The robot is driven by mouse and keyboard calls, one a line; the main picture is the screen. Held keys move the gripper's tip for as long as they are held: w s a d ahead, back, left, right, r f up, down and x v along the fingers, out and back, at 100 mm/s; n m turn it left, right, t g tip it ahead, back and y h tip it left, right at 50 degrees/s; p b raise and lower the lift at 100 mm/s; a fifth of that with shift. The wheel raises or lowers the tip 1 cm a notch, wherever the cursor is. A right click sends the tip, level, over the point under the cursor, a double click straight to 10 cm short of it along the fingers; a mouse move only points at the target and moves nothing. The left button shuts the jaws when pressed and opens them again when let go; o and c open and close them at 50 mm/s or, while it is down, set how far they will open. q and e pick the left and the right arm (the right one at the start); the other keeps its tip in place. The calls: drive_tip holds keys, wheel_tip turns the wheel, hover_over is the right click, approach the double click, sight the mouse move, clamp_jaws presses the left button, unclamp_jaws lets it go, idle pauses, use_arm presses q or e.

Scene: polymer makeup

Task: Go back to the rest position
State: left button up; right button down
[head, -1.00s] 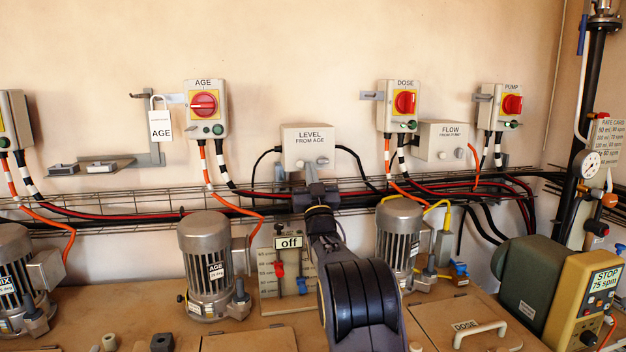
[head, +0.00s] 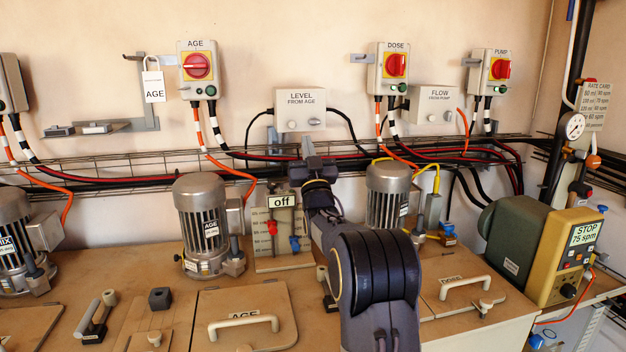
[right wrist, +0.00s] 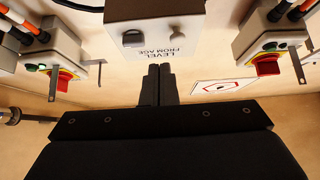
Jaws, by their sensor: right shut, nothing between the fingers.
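My right gripper (head: 308,146) is raised in front of the wall, just below the LEVEL FROM AGE box (head: 300,110) in the head view. In the right wrist view its two dark fingers (right wrist: 158,84) are together and empty, pointing toward the LEVEL box (right wrist: 155,22). I cannot tell whether the fingertips touch the box. My right arm (head: 375,280) rises from the bottom of the head view and hides part of the bench. My left gripper is not in view.
Motors (head: 205,222), lidded hatches (head: 243,318) and a green and yellow pump unit (head: 545,245) stand on the bench. Red-knobbed AGE (head: 197,68) and DOSE (head: 396,65) switches hang either side of the LEVEL box. A wire cable tray (head: 110,170) runs along the wall. A padlock tag (head: 153,87) hangs left.

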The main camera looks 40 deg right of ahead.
drive_tip(key=b+v, duration=0.1)
drive_tip(key=v, duration=0.6)
drive_tip(key=shift+w+f, duration=0.2)
drive_tip(key=shift+f, duration=0.15)
drive_tip(key=shift+d, duration=0.1)
